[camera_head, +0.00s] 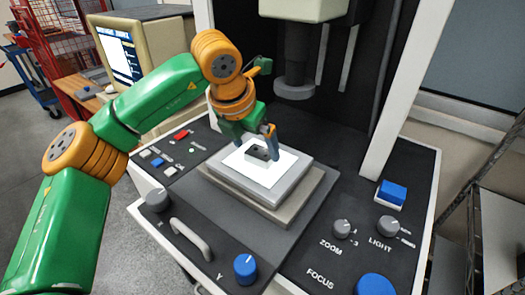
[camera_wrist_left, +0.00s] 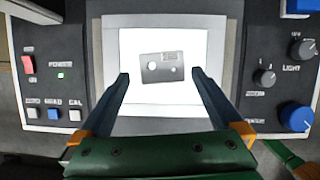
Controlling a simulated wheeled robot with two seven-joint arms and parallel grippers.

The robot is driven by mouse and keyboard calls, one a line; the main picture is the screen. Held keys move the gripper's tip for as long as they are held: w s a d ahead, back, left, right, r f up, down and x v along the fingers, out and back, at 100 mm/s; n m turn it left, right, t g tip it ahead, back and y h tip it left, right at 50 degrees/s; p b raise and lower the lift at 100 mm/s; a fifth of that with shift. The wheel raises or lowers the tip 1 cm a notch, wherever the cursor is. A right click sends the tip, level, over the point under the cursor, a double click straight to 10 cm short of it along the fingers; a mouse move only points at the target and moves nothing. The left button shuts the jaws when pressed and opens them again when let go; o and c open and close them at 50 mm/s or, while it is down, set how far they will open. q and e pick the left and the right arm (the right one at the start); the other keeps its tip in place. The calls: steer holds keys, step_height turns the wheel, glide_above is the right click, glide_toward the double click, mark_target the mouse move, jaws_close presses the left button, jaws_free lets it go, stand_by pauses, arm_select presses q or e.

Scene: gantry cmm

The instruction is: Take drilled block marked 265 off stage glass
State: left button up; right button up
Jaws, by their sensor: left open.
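The drilled block (camera_head: 258,152) is a small dark grey plate lying on the bright stage glass (camera_head: 259,179). My left gripper (camera_head: 271,143) is over the stage, close to the block in the head view. In the left wrist view the left gripper (camera_wrist_left: 161,75) is open, with one finger on each side of the block and gaps between.
The microscope lens (camera_head: 295,82) hangs behind and to the right of the stage. The control panel carries a blue X/Y knob (camera_head: 245,268), a curved handle (camera_head: 191,239), a zoom knob (camera_head: 342,228) and a blue button (camera_head: 392,193). A monitor (camera_head: 120,52) stands at the back left.

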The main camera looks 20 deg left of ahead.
arm_select(q)
steer(key=shift+w+f, duration=0.3)
steer(key=shift+f, duration=0.35)
steer(key=shift+w+d+f, duration=0.3)
steer(key=shift+w+f, duration=0.05)
steer(key=shift+s, duration=0.1)
steer(key=c, duration=1.4)
steer(key=shift+r, duration=0.15)
